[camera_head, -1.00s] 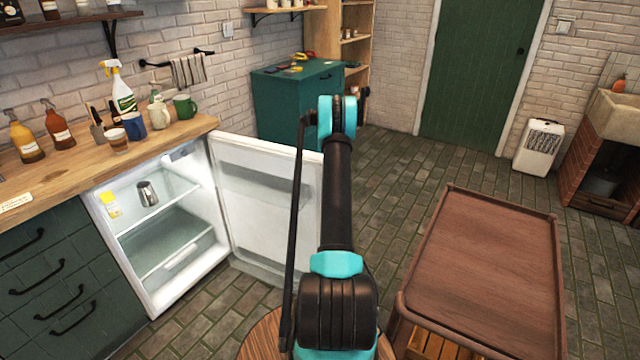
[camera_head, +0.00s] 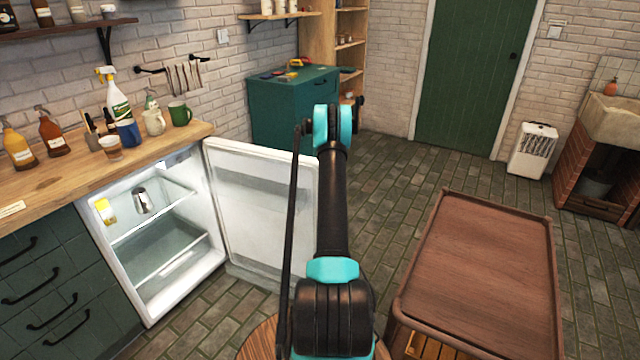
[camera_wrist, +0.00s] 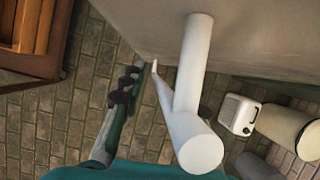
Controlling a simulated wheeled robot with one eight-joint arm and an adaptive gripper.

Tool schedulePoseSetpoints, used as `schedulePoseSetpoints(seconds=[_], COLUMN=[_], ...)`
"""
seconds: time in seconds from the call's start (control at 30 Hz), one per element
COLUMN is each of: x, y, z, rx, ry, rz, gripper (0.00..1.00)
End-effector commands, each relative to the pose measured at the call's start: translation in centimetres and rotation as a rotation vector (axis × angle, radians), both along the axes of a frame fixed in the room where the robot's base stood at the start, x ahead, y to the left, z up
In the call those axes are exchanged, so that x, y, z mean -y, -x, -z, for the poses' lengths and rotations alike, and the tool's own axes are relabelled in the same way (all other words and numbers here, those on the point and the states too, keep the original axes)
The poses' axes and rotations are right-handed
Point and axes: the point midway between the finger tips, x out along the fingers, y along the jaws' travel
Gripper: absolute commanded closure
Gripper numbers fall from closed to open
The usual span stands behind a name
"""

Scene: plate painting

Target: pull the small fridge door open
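The small white fridge (camera_head: 188,275) stands under the wooden counter at the left, and its door (camera_head: 262,205) is swung wide open to the right. Its shelves and a metal cup (camera_head: 142,200) inside are visible. In the wrist view the white bar handle (camera_wrist: 182,110) stands out from the pale door face (camera_wrist: 140,22). A dark finger of my gripper (camera_wrist: 120,92) is close to the left of the bar. I cannot see a second finger, nor whether the finger touches the bar. In the head view my arm hides the door's right edge and my gripper is not visible.
A brown tray-topped cart (camera_head: 480,270) stands at the right. A round wooden top (camera_head: 262,342) is low in front, partly behind my arm. A green cabinet (camera_head: 290,105) is beyond the door. Bottles and mugs stand on the counter (camera_head: 60,190). Brick floor between door and cart is free.

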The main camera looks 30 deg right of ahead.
Motion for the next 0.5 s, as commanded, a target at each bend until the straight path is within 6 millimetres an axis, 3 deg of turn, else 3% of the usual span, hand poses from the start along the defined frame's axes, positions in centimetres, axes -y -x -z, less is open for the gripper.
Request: schedulePoseSetpoints(seconds=[0.23,0.5], x=[0.5,2.3], y=[-0.4,-1.6], z=[-1.6,-6.6], rx=[0.000,0.001], ry=[0.000,-0.001], rz=[0.000,0.000], gripper=[0.69,0.69])
